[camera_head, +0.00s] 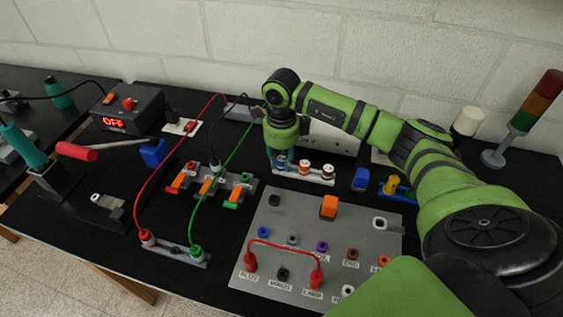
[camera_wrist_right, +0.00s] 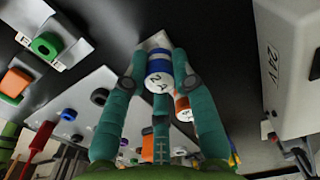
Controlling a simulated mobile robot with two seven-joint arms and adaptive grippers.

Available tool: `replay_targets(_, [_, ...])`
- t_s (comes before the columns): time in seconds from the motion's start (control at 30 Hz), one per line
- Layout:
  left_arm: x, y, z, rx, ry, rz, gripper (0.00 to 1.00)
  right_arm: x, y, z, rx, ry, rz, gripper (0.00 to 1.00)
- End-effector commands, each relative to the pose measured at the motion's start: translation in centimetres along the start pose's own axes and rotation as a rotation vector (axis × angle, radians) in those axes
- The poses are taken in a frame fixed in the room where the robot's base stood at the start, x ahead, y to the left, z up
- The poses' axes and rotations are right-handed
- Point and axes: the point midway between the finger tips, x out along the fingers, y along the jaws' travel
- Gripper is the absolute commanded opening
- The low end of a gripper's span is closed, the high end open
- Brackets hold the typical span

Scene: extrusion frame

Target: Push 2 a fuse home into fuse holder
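The fuse holder (camera_head: 318,180) is a pale strip on the black bench, below the middle of the back wall in the head view. The 2 A fuse (camera_wrist_right: 159,76), a white-capped cylinder with a blue band, stands at its left end; it also shows in the head view (camera_head: 281,163). My right gripper (camera_wrist_right: 160,66) points down over it, with teal fingers on both sides of the fuse and seemingly touching it. How deep the fuse sits is hidden. My left gripper is not in view.
A grey socket panel (camera_head: 260,215) with a red lead lies in front. A signal tower (camera_head: 525,118) stands far right.

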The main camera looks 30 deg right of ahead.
Motion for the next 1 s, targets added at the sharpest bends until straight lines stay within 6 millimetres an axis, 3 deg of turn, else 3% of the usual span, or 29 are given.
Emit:
replay_targets(0.27, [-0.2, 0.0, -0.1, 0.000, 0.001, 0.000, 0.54, -0.3, 0.0, 0.0, 0.000, 0.001, 0.000, 0.00])
replay_targets(1.0, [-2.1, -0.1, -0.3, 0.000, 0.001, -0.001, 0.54, -3.3, 0.0, 0.0, 0.000, 0.001, 0.000, 0.00])
